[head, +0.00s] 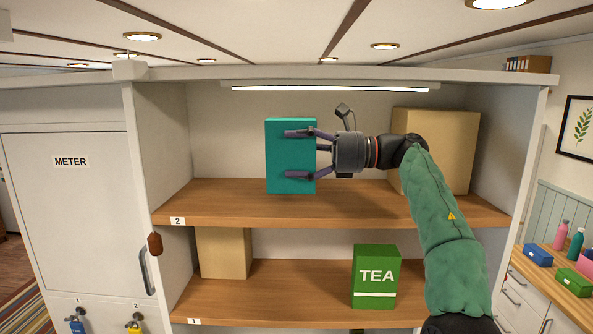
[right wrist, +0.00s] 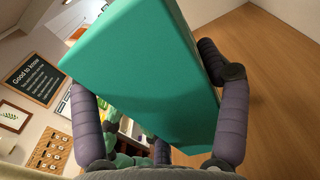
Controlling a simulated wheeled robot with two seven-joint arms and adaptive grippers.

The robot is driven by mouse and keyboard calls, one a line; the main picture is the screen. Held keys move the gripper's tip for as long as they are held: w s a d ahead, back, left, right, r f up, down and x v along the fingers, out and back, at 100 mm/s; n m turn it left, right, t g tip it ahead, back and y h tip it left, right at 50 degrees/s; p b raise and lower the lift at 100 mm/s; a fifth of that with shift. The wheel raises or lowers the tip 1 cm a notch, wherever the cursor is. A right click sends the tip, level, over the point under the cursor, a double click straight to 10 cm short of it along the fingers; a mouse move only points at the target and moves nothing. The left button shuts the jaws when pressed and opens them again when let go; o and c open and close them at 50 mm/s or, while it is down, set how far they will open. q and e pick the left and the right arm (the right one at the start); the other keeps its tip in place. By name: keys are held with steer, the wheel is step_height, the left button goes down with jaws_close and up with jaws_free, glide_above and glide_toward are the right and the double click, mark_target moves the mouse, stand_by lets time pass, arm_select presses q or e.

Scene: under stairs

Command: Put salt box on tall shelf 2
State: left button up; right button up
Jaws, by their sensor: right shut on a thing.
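A teal box (head: 291,158), with no lettering visible, is upright at the tall unit's upper shelf. I take it as the salt box. The shelf board (head: 235,208) carries the label 2 (head: 178,221). My right gripper (head: 300,154) reaches in from the right and is shut on the box, its fingers across the near face in the head view. The right wrist view shows the teal box (right wrist: 145,70) between the purple fingers. I cannot tell whether its base touches the board. My left gripper is not in view.
A large cardboard box (head: 455,140) stands on shelf 2 at the right, behind my arm. Shelf 1 (head: 270,290) below holds a cardboard box (head: 222,253) and a green TEA box (head: 375,277). Shelf 2 is clear left of the teal box. A light strip (head: 330,88) runs above.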

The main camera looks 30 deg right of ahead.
mark_target(297, 168)
step_height(297, 168, down, 2)
steer(key=shift+s+f, duration=0.1)
steer(key=shift+f, duration=0.15)
steer(key=shift+w+d+f, duration=0.1)
steer(key=shift+w+f, duration=0.1)
steer(key=shift+f, duration=0.1)
steer(key=shift+f, duration=0.15)
steer(key=o, duration=1.5)
steer(key=shift+c, duration=0.2)
